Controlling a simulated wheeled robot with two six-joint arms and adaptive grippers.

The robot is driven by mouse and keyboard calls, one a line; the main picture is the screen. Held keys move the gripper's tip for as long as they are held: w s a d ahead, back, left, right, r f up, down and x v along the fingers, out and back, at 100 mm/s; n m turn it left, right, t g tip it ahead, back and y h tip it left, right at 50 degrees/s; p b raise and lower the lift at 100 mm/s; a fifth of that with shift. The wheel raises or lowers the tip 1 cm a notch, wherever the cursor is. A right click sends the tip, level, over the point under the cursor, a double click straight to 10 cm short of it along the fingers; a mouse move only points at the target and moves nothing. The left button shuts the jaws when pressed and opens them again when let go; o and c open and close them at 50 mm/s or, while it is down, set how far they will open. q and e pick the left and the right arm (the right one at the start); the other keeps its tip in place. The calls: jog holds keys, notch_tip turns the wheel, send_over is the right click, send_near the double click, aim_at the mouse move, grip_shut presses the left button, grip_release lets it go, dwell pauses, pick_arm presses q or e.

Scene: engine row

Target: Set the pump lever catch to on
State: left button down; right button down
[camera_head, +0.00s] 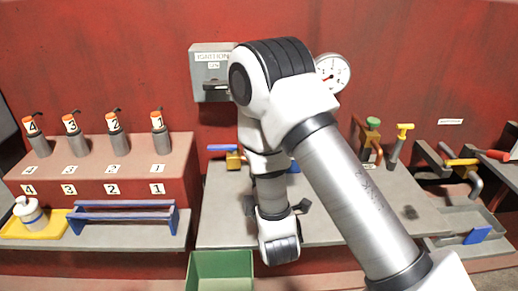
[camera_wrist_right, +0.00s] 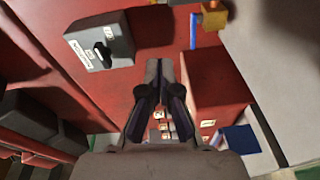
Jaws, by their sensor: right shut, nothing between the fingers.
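I cannot make out a legible pump label, so I cannot tell which part is the pump lever catch. At the right in the head view, a red-gripped lever (camera_head: 493,154) and a yellow handle (camera_head: 461,162) stand by a grey frame. My right gripper (camera_wrist_right: 162,64) is shut and empty in the wrist view, its fingertips together, apart from the ignition box (camera_wrist_right: 98,48) and the blue handle (camera_wrist_right: 193,31). My left gripper is not in view.
A green-knobbed fitting (camera_head: 372,124) and a yellow T-handle (camera_head: 404,131) stand right of my arm. A round gauge (camera_head: 333,71) is on the red wall. A green bin (camera_head: 222,270) stands at the front. A blue rack (camera_head: 124,215) and several numbered plugs are left.

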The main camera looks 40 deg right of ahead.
jog(key=w+d+n+p, duration=0.1)
jog(key=w+d+p, duration=0.3)
jog(key=w+d, duration=0.3)
jog(key=shift+w+d, duration=0.2)
jog(key=shift+w, duration=0.45)
jog(key=shift+a, duration=0.1)
